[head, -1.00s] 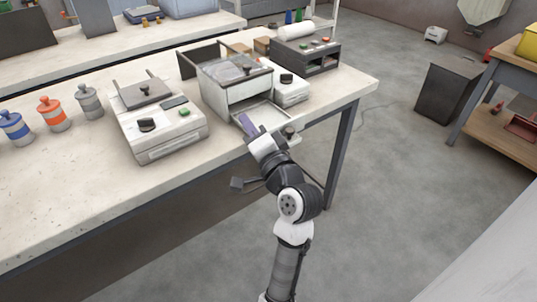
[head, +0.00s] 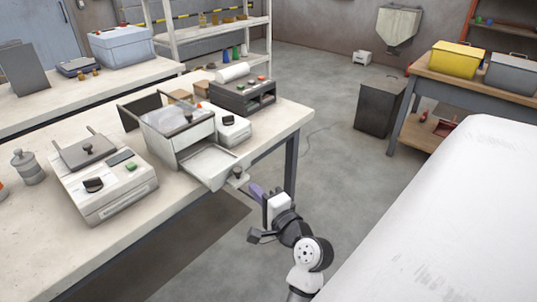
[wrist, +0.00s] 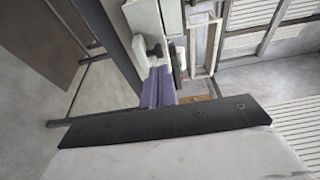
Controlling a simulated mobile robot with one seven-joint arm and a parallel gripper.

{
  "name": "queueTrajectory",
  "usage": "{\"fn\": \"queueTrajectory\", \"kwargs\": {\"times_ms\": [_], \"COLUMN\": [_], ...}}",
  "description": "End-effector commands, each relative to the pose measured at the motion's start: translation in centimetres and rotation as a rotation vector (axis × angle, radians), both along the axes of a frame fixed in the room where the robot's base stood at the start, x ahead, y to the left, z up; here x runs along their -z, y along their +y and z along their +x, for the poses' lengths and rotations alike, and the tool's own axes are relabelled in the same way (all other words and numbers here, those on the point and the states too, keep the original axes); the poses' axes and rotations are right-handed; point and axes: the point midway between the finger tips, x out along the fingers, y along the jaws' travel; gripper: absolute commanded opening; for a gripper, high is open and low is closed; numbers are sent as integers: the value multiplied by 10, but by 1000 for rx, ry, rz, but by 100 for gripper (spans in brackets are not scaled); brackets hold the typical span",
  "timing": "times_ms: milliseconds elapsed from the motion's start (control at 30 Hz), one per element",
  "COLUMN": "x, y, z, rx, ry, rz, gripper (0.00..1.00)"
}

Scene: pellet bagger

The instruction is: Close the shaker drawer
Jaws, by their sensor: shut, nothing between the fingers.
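The shaker (head: 178,130) is a pale box with an open top, standing on the workbench. Its drawer (head: 209,163) is a shallow pale tray, pulled out of the lower front and reaching past the bench edge. A dark knob (head: 238,173) is on the drawer's front. My gripper (head: 257,190), with purple fingers, is shut and empty just outside the drawer front, close to the knob. The fingers show in the wrist view (wrist: 157,88), close to the pale drawer front (wrist: 143,18). Whether they touch it I cannot tell.
A pale scale-like machine (head: 105,185) stands left of the shaker on the workbench (head: 200,205). A small white device (head: 232,129) and a dark grey machine (head: 243,95) stand to its right. The floor (head: 330,150) right of the bench is open.

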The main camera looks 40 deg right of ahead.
Motion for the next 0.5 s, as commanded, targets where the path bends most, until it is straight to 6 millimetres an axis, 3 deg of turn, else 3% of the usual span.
{"fn": "queueTrajectory", "kwargs": {"times_ms": [200, 500], "x": [-2, 0], "y": [-7, -10], "z": [38, 54], "rx": [-1, 1], "ry": [1, 0], "rz": [1, -2], "gripper": [0, 0]}}
